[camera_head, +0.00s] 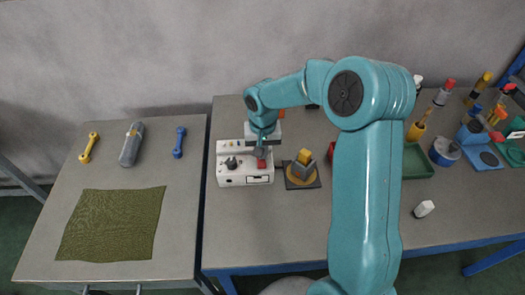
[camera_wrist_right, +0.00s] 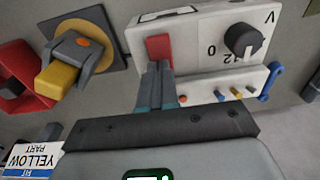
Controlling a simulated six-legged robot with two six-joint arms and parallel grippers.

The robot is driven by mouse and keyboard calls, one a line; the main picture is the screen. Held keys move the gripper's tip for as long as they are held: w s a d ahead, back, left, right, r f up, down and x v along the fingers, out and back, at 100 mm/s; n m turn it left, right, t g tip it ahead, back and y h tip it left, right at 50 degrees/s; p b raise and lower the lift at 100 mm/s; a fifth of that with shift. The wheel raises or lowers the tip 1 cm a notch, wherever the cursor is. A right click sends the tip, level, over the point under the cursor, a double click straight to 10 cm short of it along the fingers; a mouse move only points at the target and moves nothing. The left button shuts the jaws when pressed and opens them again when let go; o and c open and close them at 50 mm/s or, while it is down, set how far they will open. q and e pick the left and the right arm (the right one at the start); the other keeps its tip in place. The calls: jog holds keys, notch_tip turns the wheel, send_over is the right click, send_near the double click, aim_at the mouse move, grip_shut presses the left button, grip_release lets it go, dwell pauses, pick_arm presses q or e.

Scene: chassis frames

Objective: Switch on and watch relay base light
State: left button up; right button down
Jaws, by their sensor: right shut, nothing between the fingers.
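The white power unit (camera_head: 232,180) stands on the right table, with a dark knob (camera_head: 231,162) and a red switch (camera_head: 262,164). The right wrist view shows the red switch (camera_wrist_right: 159,47) and the knob (camera_wrist_right: 242,39) marked 0, 12 and V. My right gripper (camera_head: 262,151) is shut and empty, its fingertips (camera_wrist_right: 157,68) at the switch's edge; I cannot tell if they touch. Beside the unit, the grey relay base (camera_head: 301,172) with a yellow block sits on a dark square plate. An orange spot (camera_wrist_right: 82,42) shows on it; I cannot tell if it is lit. My left gripper is out of view.
A red bin (camera_wrist_right: 18,72) stands close to the relay base. A green tray (camera_head: 418,162), a white block (camera_head: 424,208) and several tools lie to the right. The left table holds a green cloth (camera_head: 110,225), a grey cylinder and two wrench-like parts.

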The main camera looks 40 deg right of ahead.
jog(key=shift+s+a+f, duration=0.5)
jog(key=shift+f, duration=0.05)
jog(key=r+p, duration=0.1)
jog(key=r, duration=0.1)
jog(key=r+p, duration=0.1)
jog(key=r, duration=0.1)
jog(key=r+p, duration=0.1)
jog(key=r, duration=0.1)
jog(key=shift+w+d, duration=0.3)
jog(key=shift+w, duration=0.05)
jog(key=shift+a+r+b, duration=0.1)
jog(key=shift+r+b, duration=0.45)
jog(key=shift+r, duration=0.05)
notch_tip(320, 180, up, 8)
send_over(261, 165)
jog(key=d, duration=0.1)
jog(key=shift+w+d, duration=0.15)
jog(key=shift+w, duration=0.25)
jog(key=shift+f+b, duration=0.1)
jog(key=shift+b, duration=0.2)
jog(key=a+t+b, duration=0.1)
jog(key=b, duration=0.4)
jog(key=shift+s+a+h, duration=0.15)
jog(key=shift+s+h, duration=0.25)
